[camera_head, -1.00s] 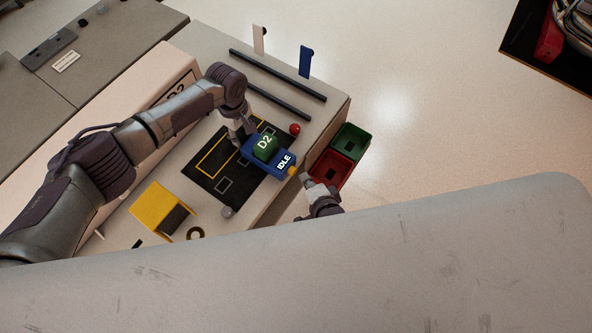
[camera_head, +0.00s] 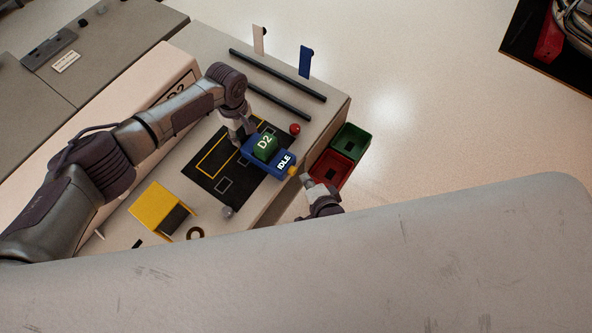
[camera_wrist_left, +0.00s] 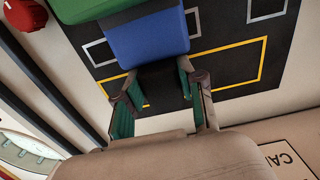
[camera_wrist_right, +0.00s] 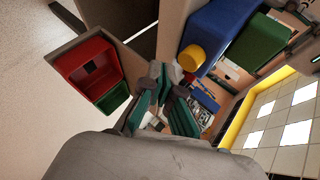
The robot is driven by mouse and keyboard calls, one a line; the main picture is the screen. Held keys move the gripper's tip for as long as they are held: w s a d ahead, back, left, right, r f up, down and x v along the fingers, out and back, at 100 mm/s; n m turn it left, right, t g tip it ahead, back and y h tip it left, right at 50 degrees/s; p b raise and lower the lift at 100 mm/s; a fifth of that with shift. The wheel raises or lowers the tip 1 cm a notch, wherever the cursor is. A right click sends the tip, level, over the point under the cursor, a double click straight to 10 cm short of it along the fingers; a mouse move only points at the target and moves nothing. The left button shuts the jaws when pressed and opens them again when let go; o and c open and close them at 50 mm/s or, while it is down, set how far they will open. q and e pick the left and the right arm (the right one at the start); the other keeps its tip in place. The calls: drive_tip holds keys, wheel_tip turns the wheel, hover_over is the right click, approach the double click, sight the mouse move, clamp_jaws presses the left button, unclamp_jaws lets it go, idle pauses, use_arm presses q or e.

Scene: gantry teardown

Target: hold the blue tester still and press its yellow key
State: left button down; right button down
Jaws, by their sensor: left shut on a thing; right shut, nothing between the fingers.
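The blue tester (camera_head: 282,160) lies on the black mat near the bench's edge. Its screen reads IDLE, and a green block marked D2 (camera_head: 265,146) sits on it. The yellow key (camera_head: 292,171) is on its end facing my right gripper. My left gripper (camera_head: 243,138) is shut on the tester's opposite end; the blue body (camera_wrist_left: 148,38) shows beyond its fingers in the left wrist view. My right gripper (camera_head: 306,180) is shut and empty, just off the bench edge. In the right wrist view, the key (camera_wrist_right: 190,57) is close to its fingertips (camera_wrist_right: 166,82), seemingly apart from them.
Red (camera_head: 331,172) and green (camera_head: 351,142) bins hang at the bench's side, close to my right gripper. A red knob (camera_head: 295,129) is near the tester. A yellow stand (camera_head: 162,209) is at the lower left, and two dark rails (camera_head: 277,76) lie behind.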

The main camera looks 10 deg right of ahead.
drive_tip(key=shift+w+a+r+m, duration=0.3)
drive_tip(key=shift+w+a+r, duration=0.3)
drive_tip(key=shift+w, duration=0.2)
drive_tip(key=s+d, duration=0.4)
drive_tip(key=s, duration=0.1)
drive_tip(key=shift+s+r, duration=0.15)
drive_tip(key=shift+r, duration=0.25)
idle(0.5)
drive_tip(key=shift+d, duration=0.1)
